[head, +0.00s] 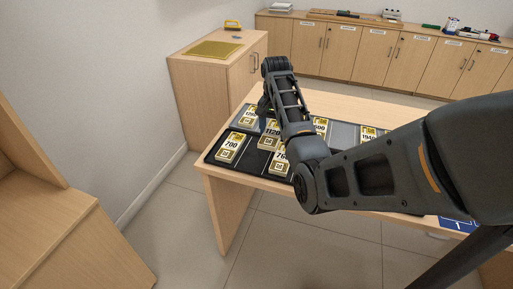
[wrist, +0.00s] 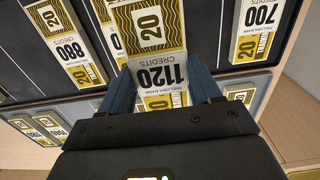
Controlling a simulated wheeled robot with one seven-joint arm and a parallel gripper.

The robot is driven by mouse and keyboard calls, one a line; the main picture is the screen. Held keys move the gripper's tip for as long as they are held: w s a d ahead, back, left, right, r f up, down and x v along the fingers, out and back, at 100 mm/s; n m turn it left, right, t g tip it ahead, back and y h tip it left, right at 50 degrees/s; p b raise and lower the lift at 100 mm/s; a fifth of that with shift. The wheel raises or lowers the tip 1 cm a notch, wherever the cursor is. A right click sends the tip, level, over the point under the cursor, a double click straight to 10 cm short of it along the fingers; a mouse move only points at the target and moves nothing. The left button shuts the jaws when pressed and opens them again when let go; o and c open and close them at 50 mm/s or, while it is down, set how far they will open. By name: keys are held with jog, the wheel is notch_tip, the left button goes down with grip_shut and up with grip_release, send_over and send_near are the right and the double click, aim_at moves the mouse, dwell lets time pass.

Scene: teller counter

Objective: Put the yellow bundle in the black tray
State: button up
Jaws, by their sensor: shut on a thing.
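A white-and-yellow banknote bundle marked 1120 (wrist: 160,72) is between the two blue fingers of my gripper (wrist: 160,88) in the wrist view, and the gripper is shut on it. In the head view the 1120 bundle (head: 271,131) shows beside my arm, among other bundles; my fingertips are hidden there. Whether the bundle is lifted or still resting cannot be told. A black tray surface (head: 253,161) lies under the bundles on the table, with pale dividing lines. Its right part is mostly hidden by my arm.
Close around are similar bundles: 700 (head: 230,147), 760 (head: 280,162) and 1940 (head: 369,133); an 880 bundle (wrist: 66,48) is left in the wrist view. A grey section (head: 343,135) lies at the back. A low cabinet (head: 205,79) stands behind the table's left end.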

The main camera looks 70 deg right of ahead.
send_over(256, 154)
notch_tip(256, 154, down, 3)
jog(key=shift+f, duration=0.2)
jog(key=shift+f+p, duration=0.3)
jog(key=shift+f, duration=1.65)
jog(key=shift+f, duration=0.1)
jog(key=o, duration=1.1)
notch_tip(256, 154, up, 12)
jog(key=shift+b, duration=0.35)
